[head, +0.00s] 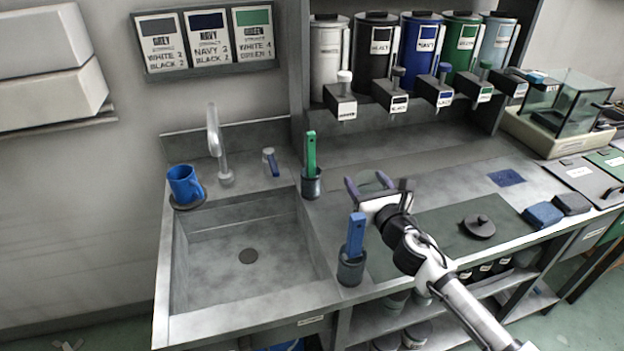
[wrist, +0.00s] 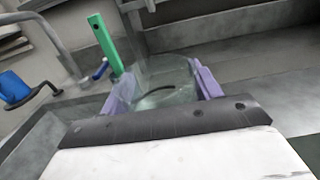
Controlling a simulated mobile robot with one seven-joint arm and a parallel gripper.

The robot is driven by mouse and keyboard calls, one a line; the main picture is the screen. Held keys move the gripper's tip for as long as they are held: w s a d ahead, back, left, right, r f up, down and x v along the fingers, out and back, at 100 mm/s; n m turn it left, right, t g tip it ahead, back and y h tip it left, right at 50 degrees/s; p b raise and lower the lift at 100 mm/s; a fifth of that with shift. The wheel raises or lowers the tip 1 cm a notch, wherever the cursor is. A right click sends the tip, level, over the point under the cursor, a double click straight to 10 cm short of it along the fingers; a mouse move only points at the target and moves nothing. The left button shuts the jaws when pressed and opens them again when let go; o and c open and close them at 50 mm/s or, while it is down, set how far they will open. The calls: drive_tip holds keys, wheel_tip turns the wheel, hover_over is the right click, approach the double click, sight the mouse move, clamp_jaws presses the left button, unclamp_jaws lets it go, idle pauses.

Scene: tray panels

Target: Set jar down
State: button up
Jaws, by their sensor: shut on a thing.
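A clear glass jar (wrist: 160,72) is between the purple fingers of my gripper (wrist: 163,88) in the wrist view. The fingers are shut on its sides. In the head view the jar (head: 376,180) is a faint pale shape at my gripper (head: 368,186), over the grey counter right of the sink. Its base is hidden, so I cannot tell whether it touches the counter. A dark flat lid with a knob (head: 479,226) lies apart on the dark green mat (head: 440,232).
A green-handled tool (head: 311,152) and a blue-handled tool (head: 356,236) stand in holders beside the sink (head: 248,285). A blue mug (head: 184,184) sits at the sink's left corner. Several dispensers (head: 427,50) line the back. Counter right of my gripper is mostly clear.

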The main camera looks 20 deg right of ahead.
drive_tip(key=shift+w+a, duration=0.15)
drive_tip(key=shift+w, duration=0.2)
drive_tip(key=w+f+p, duration=0.1)
drive_tip(key=w+p, duration=0.1)
drive_tip(key=w, duration=0.3)
drive_tip(key=w+f+p, duration=0.1)
drive_tip(key=w+p, duration=0.1)
drive_tip(key=w, duration=0.4)
drive_tip(key=w+f+p, duration=0.1)
drive_tip(key=w+p, duration=0.1)
drive_tip(key=w, duration=0.4)
drive_tip(key=shift+w+a+p, duration=0.2)
drive_tip(key=shift+a+p, duration=0.1)
drive_tip(key=shift+p, duration=0.05)
drive_tip(key=shift+f, duration=0.3)
drive_tip(key=shift+f, duration=0.15)
drive_tip(key=shift+f, duration=0.15)
drive_tip(key=o, duration=1.3)
drive_tip(key=shift+c, duration=0.2)
